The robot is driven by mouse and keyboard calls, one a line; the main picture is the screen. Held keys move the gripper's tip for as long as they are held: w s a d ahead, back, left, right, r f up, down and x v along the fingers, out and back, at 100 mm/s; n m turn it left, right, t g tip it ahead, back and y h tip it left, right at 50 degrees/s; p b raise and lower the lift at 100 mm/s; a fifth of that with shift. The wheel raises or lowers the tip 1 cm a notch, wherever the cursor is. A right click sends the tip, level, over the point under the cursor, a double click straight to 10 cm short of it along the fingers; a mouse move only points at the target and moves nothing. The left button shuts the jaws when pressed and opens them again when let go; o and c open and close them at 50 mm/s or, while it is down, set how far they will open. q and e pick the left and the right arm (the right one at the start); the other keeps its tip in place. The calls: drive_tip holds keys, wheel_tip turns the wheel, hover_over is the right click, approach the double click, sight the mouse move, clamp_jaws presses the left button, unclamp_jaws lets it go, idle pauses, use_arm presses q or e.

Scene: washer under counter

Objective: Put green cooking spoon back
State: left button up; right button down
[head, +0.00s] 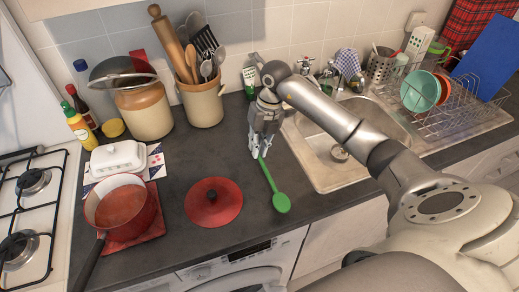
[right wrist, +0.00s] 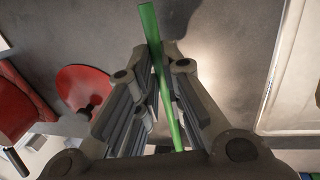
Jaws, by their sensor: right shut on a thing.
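The green cooking spoon (head: 272,187) has its bowl end toward the counter's front edge and its handle end at my right gripper (head: 260,151). The right gripper points down at the counter and is shut on the handle. The right wrist view shows the green handle (right wrist: 152,32) running between the fingers. I cannot tell whether the spoon rests on the counter or is slightly raised. A beige utensil crock (head: 203,104) stands at the back, left of the gripper, holding a rolling pin, wooden spoons and a slotted turner. My left gripper is not in view.
A red lid (head: 213,202) lies left of the spoon. The sink (head: 345,150) is to the right, with a dish rack (head: 455,115) beyond it. A lidded jar (head: 145,108) stands left of the crock. A red pot (head: 122,207) is at front left.

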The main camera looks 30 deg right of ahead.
sight(257, 161)
drive_tip(key=shift+w+d+f, duration=0.1)
drive_tip(key=shift+d+f, duration=0.2)
drive_tip(key=shift+f, duration=0.1)
wheel_tip(257, 161, down, 2)
drive_tip(key=shift+f+p, duration=0.1)
drive_tip(key=shift+p, duration=0.85)
drive_tip(key=shift+f, duration=0.65)
drive_tip(key=c, duration=1.5)
unclamp_jaws()
drive_tip(key=shift+r, duration=0.1)
